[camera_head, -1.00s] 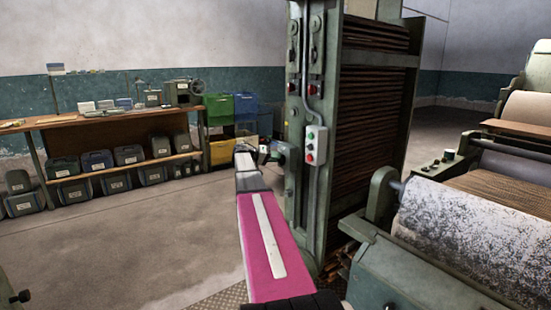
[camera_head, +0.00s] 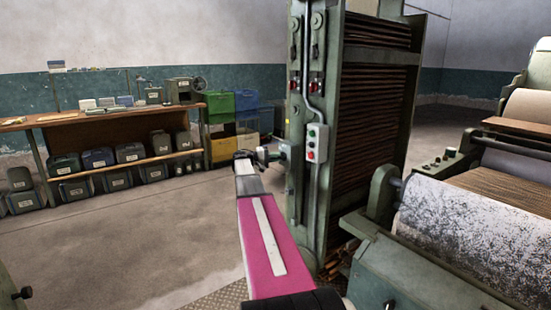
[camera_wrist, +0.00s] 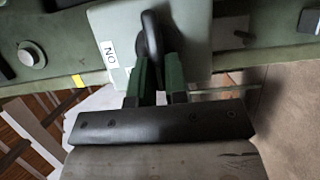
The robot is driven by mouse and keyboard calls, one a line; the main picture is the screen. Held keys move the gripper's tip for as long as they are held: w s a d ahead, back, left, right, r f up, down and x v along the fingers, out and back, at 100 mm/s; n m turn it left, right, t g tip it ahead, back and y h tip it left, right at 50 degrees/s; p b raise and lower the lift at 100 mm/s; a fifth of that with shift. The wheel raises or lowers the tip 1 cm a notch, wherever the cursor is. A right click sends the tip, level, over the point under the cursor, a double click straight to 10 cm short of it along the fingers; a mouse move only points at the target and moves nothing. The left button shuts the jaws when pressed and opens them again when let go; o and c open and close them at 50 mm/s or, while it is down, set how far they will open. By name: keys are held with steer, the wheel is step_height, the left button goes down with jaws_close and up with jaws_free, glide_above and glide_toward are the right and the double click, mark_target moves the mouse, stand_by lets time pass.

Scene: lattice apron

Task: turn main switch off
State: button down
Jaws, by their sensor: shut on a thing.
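The main switch shows in the wrist view as a pale grey-green box (camera_wrist: 190,30) with a black looped handle (camera_wrist: 151,32) and a white label (camera_wrist: 109,54) reading ON, turned sideways. My gripper (camera_wrist: 160,62) has its two green fingers closed on the lower part of the handle, one on each side. In the head view my gripper (camera_head: 264,156) is at the left side of the green machine column (camera_head: 298,195). The switch is small there and partly hidden by the gripper.
A control box (camera_head: 316,143) with green and red buttons is on the column's front. A large roller (camera_head: 480,240) stands at right. A workbench (camera_head: 110,125) with bins is at back left. The floor between is clear.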

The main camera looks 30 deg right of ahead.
steer(key=shift+s+d, duration=0.15)
steer(key=shift+d, duration=0.1)
steer(key=c, duration=1.1)
jaws_free()
steer(key=shift+c, duration=0.2)
steer(key=v, duration=1.1)
